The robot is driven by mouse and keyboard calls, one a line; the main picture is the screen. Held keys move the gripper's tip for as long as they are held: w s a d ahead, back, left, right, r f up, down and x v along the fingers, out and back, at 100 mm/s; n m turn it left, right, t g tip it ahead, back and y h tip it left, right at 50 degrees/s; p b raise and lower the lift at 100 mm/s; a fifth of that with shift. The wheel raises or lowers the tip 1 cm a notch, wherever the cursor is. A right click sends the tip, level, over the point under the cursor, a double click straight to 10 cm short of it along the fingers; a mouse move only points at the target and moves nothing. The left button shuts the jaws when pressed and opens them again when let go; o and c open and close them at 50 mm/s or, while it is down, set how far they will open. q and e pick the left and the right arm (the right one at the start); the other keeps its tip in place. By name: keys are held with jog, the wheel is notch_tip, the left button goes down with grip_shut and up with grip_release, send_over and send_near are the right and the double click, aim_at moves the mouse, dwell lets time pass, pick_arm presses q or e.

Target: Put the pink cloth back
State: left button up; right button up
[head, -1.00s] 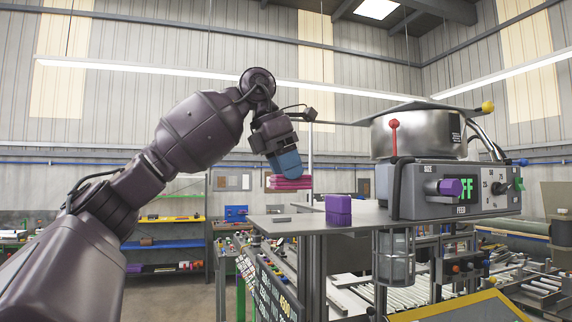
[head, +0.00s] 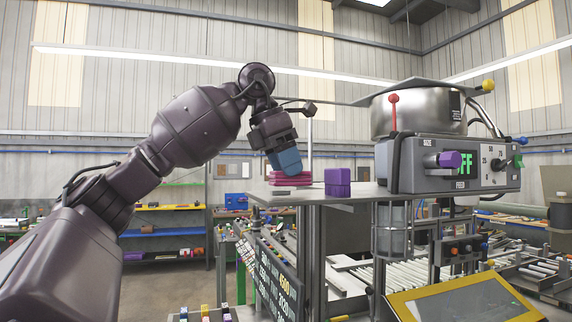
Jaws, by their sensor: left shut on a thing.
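The pink cloth (head: 289,178) is a folded stack of pink layers at the back left edge of the grey table top (head: 357,192). My left gripper (head: 286,164) has blue fingers pointing down, right above and against the cloth, and is shut on it. The cloth is at about the height of the table top; I cannot tell whether it rests fully on it. My right gripper is not in view.
A purple block (head: 337,182) stands on the table to the right of the cloth. A grey control box (head: 450,163) with a steel bowl (head: 418,113) and a red-knobbed lever (head: 394,110) is further right. A small flat grey piece (head: 281,192) lies near the table's left edge.

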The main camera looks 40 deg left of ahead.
pick_arm(q)
jog(key=shift+f, duration=0.15)
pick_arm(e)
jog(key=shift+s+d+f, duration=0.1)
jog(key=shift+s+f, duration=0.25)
pick_arm(q)
jog(key=shift+f+b, duration=0.35)
jog(key=shift+f, duration=0.05)
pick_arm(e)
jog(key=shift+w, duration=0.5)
pick_arm(q)
jog(key=shift+f, duration=0.15)
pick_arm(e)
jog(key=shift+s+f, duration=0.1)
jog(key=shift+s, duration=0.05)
pick_arm(q)
jog(key=shift+f, duration=0.25)
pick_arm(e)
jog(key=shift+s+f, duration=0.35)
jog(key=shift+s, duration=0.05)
pick_arm(q)
jog(key=shift+f, duration=0.1)
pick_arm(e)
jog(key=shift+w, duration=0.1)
pick_arm(q)
jog(key=o, duration=0.8)
jog(key=shift+o, duration=0.4)
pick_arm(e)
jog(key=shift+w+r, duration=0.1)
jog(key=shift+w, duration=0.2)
